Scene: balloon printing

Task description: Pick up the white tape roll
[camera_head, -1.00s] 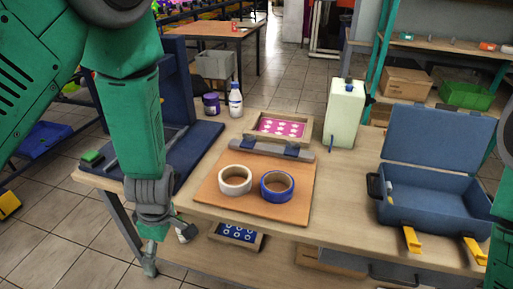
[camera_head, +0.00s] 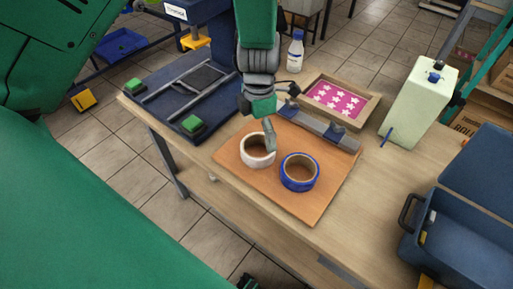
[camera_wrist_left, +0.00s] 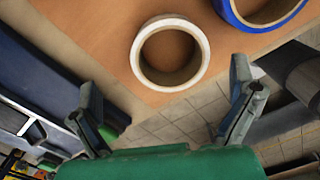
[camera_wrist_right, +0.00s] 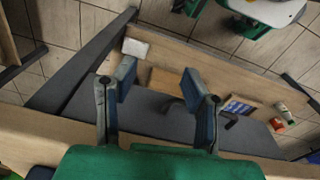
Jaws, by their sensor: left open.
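The white tape roll (camera_head: 256,162) lies flat on the orange-brown board (camera_head: 318,209), left of the blue tape roll (camera_head: 299,185). My left gripper (camera_head: 268,135) hangs over the white roll's far right side in the head view and hides part of its rim. The left wrist view shows this gripper (camera_wrist_left: 163,85) open and empty. There the white roll (camera_wrist_left: 138,62) lies beyond the fingertips, roughly between their lines, with part of the blue roll (camera_wrist_left: 235,17) at top right. My right gripper (camera_wrist_right: 157,78) is open and empty in the right wrist view, away from both rolls.
A dark blue press (camera_head: 160,100) with green buttons stands left of the board. A framed pink star print (camera_head: 352,105) and a grey bar (camera_head: 320,130) lie behind the rolls. A pale green canister (camera_head: 415,103) and an open blue case (camera_head: 465,215) stand to the right.

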